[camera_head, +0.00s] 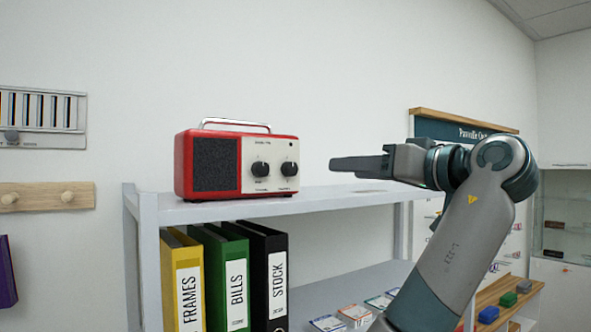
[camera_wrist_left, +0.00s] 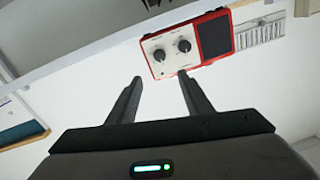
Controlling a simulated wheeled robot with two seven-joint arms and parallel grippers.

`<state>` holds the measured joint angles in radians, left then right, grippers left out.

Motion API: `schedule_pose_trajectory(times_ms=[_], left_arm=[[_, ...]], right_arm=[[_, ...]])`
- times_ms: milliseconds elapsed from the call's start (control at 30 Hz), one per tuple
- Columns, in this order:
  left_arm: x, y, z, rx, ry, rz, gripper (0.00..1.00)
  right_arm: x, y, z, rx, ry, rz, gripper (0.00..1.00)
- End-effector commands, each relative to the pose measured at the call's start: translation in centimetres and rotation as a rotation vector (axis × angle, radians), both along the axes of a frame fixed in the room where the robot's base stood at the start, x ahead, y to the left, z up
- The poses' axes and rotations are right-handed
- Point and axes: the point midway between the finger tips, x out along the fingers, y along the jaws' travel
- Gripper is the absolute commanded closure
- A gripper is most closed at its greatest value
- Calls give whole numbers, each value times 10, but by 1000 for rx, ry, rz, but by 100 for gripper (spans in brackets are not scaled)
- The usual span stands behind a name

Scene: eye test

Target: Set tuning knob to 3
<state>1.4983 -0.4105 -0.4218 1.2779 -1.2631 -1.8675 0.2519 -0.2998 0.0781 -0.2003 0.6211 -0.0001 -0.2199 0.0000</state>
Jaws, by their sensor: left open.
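A red radio (camera_head: 236,163) with a dark speaker, a white panel and a handle stands on the top shelf. Its panel has two black knobs side by side, a left knob (camera_head: 260,169) and a right knob (camera_head: 289,169). Their lettering is too small to read, so I cannot tell which is tuning or its setting. My left gripper (camera_head: 345,163) is to the right of the radio, apart from it, at about knob height. In the left wrist view the radio (camera_wrist_left: 190,65) appears upside down beyond my open, empty left gripper (camera_wrist_left: 160,76). My right gripper is not in view.
The white shelf (camera_head: 330,198) is clear right of the radio. Yellow, green and black binders (camera_head: 277,280) stand below it. Small boxes (camera_head: 355,313) lie on the lower shelf. A wooden peg rail (camera_head: 45,196) is on the wall at left.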

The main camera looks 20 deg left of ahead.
Motion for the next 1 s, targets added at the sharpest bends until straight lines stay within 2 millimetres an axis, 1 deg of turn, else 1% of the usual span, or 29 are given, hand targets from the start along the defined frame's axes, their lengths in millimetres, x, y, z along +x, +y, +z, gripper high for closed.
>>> schedule_pose_trajectory(times_ms=[267, 467, 567, 667, 1000], left_arm=[[2, 2, 0, 0, 2, -1, 54], [9, 12, 1, 0, 4, -1, 54], [16, 21, 1, 0, 5, 0, 54], [24, 34, 3, 1, 3, 2, 54], [59, 84, 4, 2, 4, 2, 54]], right_arm=[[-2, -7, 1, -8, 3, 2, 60], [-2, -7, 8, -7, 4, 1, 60], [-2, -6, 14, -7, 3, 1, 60], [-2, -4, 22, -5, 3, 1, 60], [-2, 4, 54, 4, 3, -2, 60]])
